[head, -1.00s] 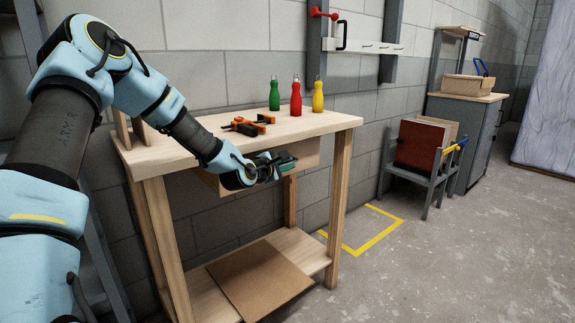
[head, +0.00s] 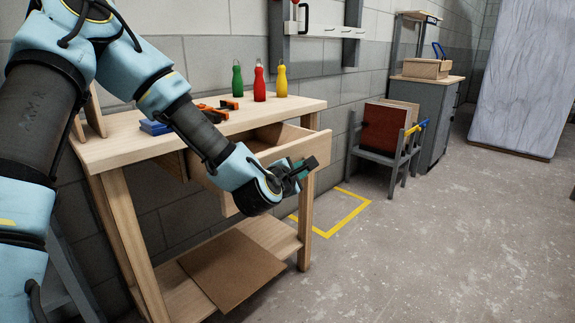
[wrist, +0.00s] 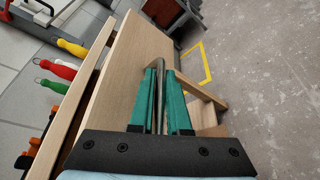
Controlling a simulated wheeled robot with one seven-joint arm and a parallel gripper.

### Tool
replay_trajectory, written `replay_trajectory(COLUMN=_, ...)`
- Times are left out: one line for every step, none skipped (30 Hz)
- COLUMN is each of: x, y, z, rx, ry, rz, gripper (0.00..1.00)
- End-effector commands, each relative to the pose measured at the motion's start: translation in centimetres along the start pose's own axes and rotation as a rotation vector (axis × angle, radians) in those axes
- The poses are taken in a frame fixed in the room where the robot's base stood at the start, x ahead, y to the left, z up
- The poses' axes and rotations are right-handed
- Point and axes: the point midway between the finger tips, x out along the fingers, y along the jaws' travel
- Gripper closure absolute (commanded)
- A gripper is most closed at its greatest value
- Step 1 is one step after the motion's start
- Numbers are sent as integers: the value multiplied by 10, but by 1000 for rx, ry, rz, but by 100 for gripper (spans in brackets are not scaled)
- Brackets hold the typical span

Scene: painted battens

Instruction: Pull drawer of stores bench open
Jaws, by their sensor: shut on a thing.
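The stores bench (head: 120,150) is a light wooden table with a low shelf, standing against the wall. Its drawer (head: 300,145) sticks out from under the top, and part of its inside shows in the head view. The drawer front (wrist: 132,62) fills the middle of the wrist view. My gripper (head: 300,170) is at the drawer front. In the wrist view its green fingers (wrist: 161,90) are shut on the metal bar handle (wrist: 160,70). My arm hides part of the drawer in the head view.
Green, red (head: 259,82) and yellow bottle-shaped items and orange-black clamps (head: 213,112) are on the bench top, with a blue item (head: 155,127). A brown board (head: 232,268) lies on the shelf. A grey rack (head: 385,155) stands right; floor in front is clear.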

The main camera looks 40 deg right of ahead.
Motion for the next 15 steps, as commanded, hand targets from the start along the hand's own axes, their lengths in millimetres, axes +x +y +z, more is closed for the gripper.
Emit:
replay_trajectory(x=-2, y=-4, z=2, rx=0, ry=1, rz=-2, gripper=100)
replay_trajectory(x=-2, y=-4, z=4, rx=-1, ry=2, rz=-2, gripper=100)
replay_trajectory(x=-3, y=-6, z=5, rx=-1, ry=2, rz=-2, gripper=100)
replay_trajectory(x=-3, y=-6, z=6, rx=-1, ry=2, rz=-2, gripper=100)
replay_trajectory(x=-3, y=-6, z=6, rx=-1, ry=2, rz=-2, gripper=100)
replay_trajectory(x=-4, y=-7, z=7, rx=-1, ry=2, rz=-2, gripper=100)
replay_trajectory(x=-4, y=-7, z=7, rx=-1, ry=2, rz=-2, gripper=100)
replay_trajectory(x=-4, y=-7, z=7, rx=-1, ry=2, rz=-2, gripper=100)
replay_trajectory(x=-4, y=-7, z=7, rx=-1, ry=2, rz=-2, gripper=100)
replay_trajectory(x=-4, y=-7, z=7, rx=-1, ry=2, rz=-2, gripper=100)
replay_trajectory(x=-4, y=-7, z=7, rx=-1, ry=2, rz=-2, gripper=100)
replay_trajectory(x=-4, y=-7, z=7, rx=-1, ry=2, rz=-2, gripper=100)
replay_trajectory(x=-4, y=-7, z=7, rx=-1, ry=2, rz=-2, gripper=100)
replay_trajectory(x=-4, y=-7, z=7, rx=-1, ry=2, rz=-2, gripper=100)
replay_trajectory(x=-4, y=-7, z=7, rx=-1, ry=2, rz=-2, gripper=84)
